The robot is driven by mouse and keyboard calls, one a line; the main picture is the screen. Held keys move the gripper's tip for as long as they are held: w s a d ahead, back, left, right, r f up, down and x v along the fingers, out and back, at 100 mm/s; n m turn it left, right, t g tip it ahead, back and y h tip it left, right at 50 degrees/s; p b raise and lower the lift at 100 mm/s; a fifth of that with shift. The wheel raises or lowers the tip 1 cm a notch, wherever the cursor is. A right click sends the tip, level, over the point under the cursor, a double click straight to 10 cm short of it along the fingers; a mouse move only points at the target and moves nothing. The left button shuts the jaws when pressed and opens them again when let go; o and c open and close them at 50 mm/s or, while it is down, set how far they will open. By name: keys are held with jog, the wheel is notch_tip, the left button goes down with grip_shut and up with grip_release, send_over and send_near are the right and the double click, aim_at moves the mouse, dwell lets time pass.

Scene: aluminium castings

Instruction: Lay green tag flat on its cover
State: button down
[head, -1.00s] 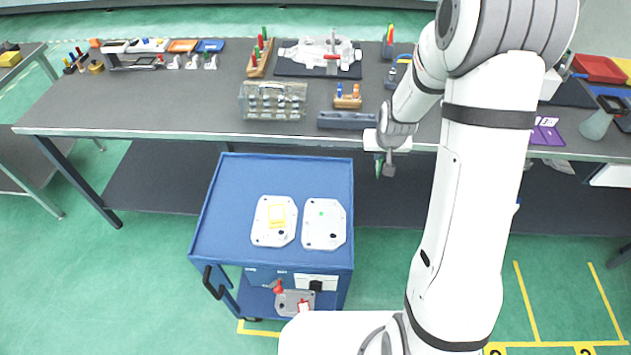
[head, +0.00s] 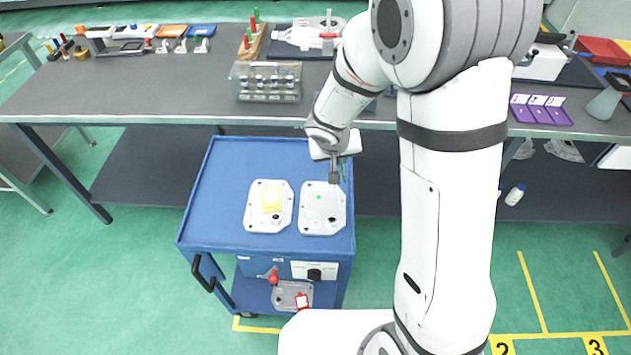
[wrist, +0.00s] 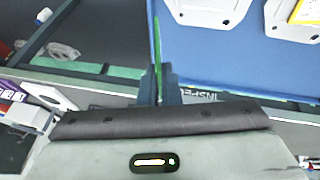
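My gripper (head: 335,178) is over the back right part of the blue cart top. In the wrist view the fingers (wrist: 159,85) are shut on the green tag (wrist: 157,40), which shows as a thin strip, nearly edge-on. In the head view only a sliver of the green tag (head: 342,172) shows beside the fingers. A pale grey cover (head: 322,215) with a green dot lies flat on the cart, just in front of the gripper and apart from the tag. To its left lies another cover (head: 256,212) with a yellow tag (head: 271,200) on it.
The blue cart top (head: 215,195) is bare on the left and at the back. A grey casting (head: 287,292) and red items are on its lower shelf. The long dark workbench (head: 170,95) behind holds a clear box (head: 266,82), castings and trays. Green floor lies around.

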jog(key=shift+s+a+f+h+b, duration=0.45)
jog(key=shift+a+f+b, duration=0.5)
jog(key=shift+b, duration=0.4)
jog(key=shift+s+a+f+h+b, duration=0.35)
jog(key=shift+a+f+h+b, duration=0.15)
jog(key=shift+a+f+b, duration=0.65)
jog(key=shift+s+a+f+h+b, duration=0.45)
jog(key=shift+a+f+b, duration=0.35)
jog(key=shift+b, duration=0.7)
jog(key=shift+f+b, duration=0.6)
jog(key=shift+b, duration=0.2)
jog(key=c, duration=2.1)
grip_release()
jog(key=shift+r, duration=0.1)
jog(key=o, duration=0.5)
jog(key=shift+o, duration=0.2)
jog(key=v, duration=0.7)
jog(key=shift+r, duration=0.35)
